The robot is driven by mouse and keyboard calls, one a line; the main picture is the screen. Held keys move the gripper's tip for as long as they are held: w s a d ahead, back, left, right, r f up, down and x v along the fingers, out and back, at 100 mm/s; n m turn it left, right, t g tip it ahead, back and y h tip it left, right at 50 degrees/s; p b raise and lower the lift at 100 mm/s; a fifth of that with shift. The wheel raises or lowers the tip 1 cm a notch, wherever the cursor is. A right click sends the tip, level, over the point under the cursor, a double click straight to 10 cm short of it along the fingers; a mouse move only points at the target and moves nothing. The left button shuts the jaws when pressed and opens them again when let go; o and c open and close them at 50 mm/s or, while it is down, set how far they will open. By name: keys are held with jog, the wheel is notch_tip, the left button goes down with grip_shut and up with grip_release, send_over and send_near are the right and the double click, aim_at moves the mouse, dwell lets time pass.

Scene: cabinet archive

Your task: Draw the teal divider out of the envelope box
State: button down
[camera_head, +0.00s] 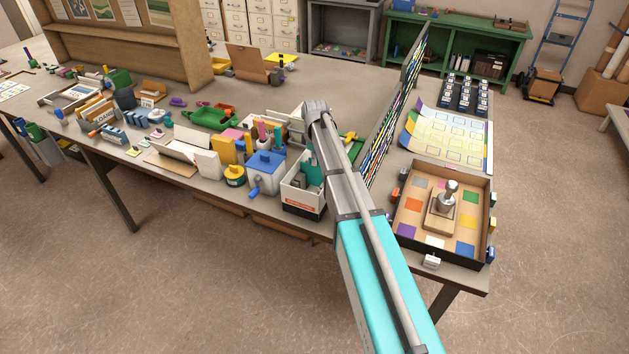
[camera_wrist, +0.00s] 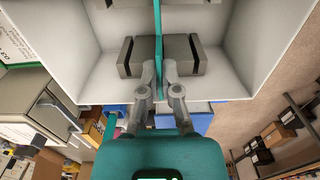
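The envelope box is the open white box (camera_head: 303,198) with an orange label, near the table's front edge; its white inner wall (camera_wrist: 235,75) fills the top of the wrist view. The thin teal divider (camera_wrist: 158,22) stands upright there, edge-on, at the middle of a grey block (camera_wrist: 140,62) with dark slots. My gripper (camera_wrist: 159,70) has one finger on each side of the divider, close against it.
A blue box (camera_head: 265,170), a yellow round container (camera_head: 234,175) and a white card box (camera_head: 207,163) stand close on the left. A tall divider panel (camera_head: 388,128) rises on the right. Beyond it is a tray (camera_head: 411,222) with a stamp. The table behind is partly clear.

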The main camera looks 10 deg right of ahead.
jog(key=shift+r+p, duration=4.25)
jog(key=shift+r, duration=0.25)
jog(key=shift+s, duration=0.1)
